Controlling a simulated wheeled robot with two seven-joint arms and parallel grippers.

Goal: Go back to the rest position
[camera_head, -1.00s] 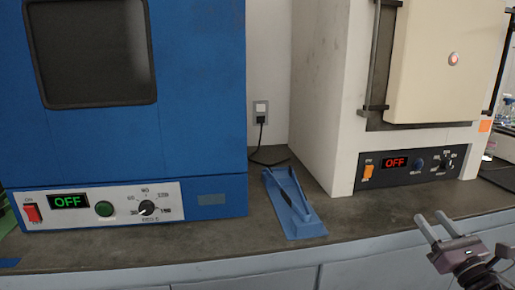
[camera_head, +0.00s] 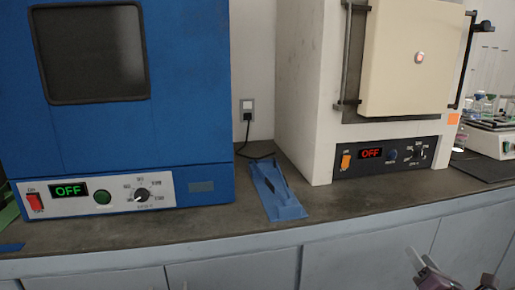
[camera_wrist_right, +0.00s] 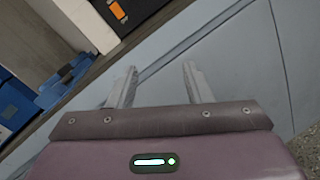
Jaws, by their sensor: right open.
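My right gripper (camera_head: 420,262) shows at the bottom right of the head view, below the counter's front edge and in front of the grey cabinet doors. In the right wrist view its two fingers (camera_wrist_right: 160,85) stand apart with nothing between them. The lower part of the gripper is cut off by the frame in the head view. My left gripper is not in either view.
A blue oven (camera_head: 200,110) reading OFF stands on the dark counter (camera_head: 230,225) at left. A cream furnace (camera_head: 310,90), also OFF, stands right. A blue stand (camera_head: 278,200) lies between them. Glassware (camera_head: 485,102) is at far right. Cabinet doors (camera_head: 345,255) run below.

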